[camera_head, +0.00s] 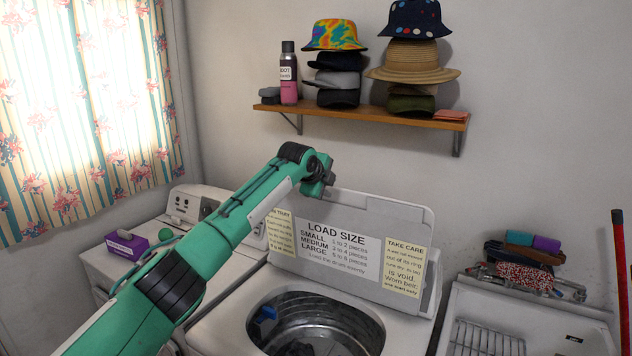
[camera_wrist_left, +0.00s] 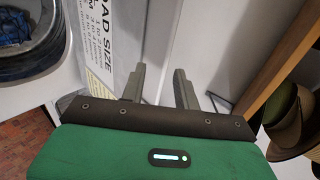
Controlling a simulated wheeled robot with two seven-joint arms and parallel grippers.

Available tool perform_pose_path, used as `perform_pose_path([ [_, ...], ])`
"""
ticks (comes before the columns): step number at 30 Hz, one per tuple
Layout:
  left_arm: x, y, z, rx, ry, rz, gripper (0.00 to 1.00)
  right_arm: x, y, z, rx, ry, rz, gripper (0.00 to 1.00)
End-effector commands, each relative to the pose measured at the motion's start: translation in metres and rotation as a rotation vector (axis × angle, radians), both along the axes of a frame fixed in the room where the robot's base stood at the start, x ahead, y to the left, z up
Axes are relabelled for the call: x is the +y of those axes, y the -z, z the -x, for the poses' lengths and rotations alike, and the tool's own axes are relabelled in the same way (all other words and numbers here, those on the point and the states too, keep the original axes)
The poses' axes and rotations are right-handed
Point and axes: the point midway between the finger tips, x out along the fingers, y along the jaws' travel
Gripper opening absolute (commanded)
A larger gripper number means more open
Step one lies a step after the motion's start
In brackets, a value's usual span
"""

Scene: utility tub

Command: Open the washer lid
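The washer lid (camera_head: 410,215) stands raised and leans back toward the wall, with a "LOAD SIZE" label and two cream notes on its inner face. The washer (camera_head: 235,318) is open below it, and its metal drum (camera_head: 330,318) shows, with dark and blue items inside. My right gripper is not in view.
A wooden shelf (camera_head: 375,116) with stacked hats and a spray can (camera_head: 289,75) is on the wall above the lid. A second white machine with a purple box (camera_head: 127,244) stands left. A utility tub (camera_head: 545,320) with a rack is right.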

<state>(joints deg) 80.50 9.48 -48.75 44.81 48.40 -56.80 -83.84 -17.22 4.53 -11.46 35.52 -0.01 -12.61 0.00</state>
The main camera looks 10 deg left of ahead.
Motion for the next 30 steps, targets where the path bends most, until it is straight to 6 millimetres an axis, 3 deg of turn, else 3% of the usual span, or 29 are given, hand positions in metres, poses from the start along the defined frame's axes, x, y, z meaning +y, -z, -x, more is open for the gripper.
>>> perform_pose_path([
  [15, 0.02, -0.043, 0.055, -0.001, 0.001, -0.001, 0.31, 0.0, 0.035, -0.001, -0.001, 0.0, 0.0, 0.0],
  [30, 0.022, -0.05, 0.064, 0.003, 0.001, 0.0, 0.31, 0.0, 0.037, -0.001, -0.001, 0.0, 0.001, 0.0],
])
